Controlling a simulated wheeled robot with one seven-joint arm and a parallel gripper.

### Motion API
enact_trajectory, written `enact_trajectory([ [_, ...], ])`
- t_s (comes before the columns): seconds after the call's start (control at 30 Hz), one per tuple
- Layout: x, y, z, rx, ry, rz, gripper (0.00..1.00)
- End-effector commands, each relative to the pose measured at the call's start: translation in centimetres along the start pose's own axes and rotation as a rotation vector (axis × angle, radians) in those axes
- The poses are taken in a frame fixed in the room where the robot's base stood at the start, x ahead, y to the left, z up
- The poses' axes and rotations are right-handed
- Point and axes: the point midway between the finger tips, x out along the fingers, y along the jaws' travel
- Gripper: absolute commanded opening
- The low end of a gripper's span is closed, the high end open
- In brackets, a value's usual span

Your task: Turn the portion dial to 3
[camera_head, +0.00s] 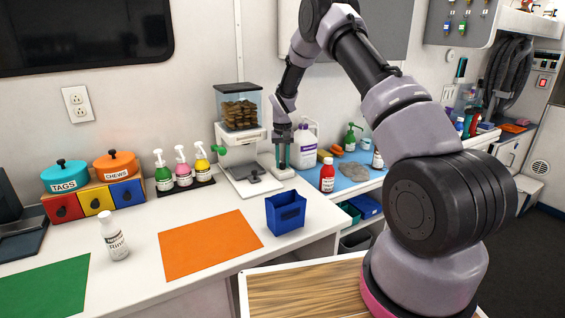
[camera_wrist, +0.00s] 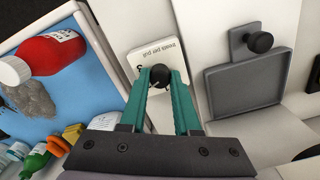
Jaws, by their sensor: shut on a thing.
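The portion dial is a small black knob (camera_wrist: 158,75) on a white printed plate (camera_wrist: 150,52) in the wrist view. My gripper (camera_wrist: 158,84) has its two teal fingers closed around the knob's sides. Part of the plate's print shows upside down; the fingers hide the rest, and I cannot read the setting. In the head view my gripper (camera_head: 281,166) points down at the right side of the dispenser's white base. The dispenser has a clear hopper (camera_head: 238,107) of brown pieces. The knob is hidden there.
A grey tray (camera_wrist: 256,82) with a black knob lies beside the dial. A white jug (camera_head: 306,145) and a red bottle (camera_head: 327,176) stand close on the right. A blue bin (camera_head: 286,212) stands in front.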

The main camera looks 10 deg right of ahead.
Motion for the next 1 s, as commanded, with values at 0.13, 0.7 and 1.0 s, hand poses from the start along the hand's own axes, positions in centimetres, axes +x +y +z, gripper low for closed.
enact_trajectory([
  [0.13, -0.04, -0.03, -0.03, 0.139, 0.001, 0.001, 0.00],
  [0.7, -0.03, -0.03, -0.02, 0.642, 0.001, 0.000, 0.00],
  [1.0, -0.05, 0.00, -0.03, 0.798, 0.001, 0.000, 0.00],
])
